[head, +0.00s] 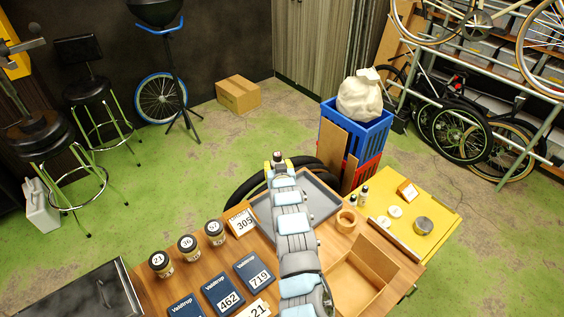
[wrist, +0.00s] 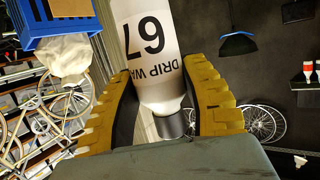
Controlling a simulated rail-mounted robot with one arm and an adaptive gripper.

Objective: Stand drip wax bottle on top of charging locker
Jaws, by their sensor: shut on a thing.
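My gripper (head: 278,165) is at the far end of my outstretched arm, beyond the back edge of the wooden table. In the wrist view its yellow fingers (wrist: 162,90) are shut on a white drip wax bottle (wrist: 150,45) marked 67. The bottle's dark grey cap (wrist: 171,125) points toward the palm in that picture, and its other end runs out of frame. In the head view only a small part of the bottle shows at the fingertips. A dark metal cabinet (head: 75,295) with a handle stands at bottom left; I cannot tell whether it is the charging locker.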

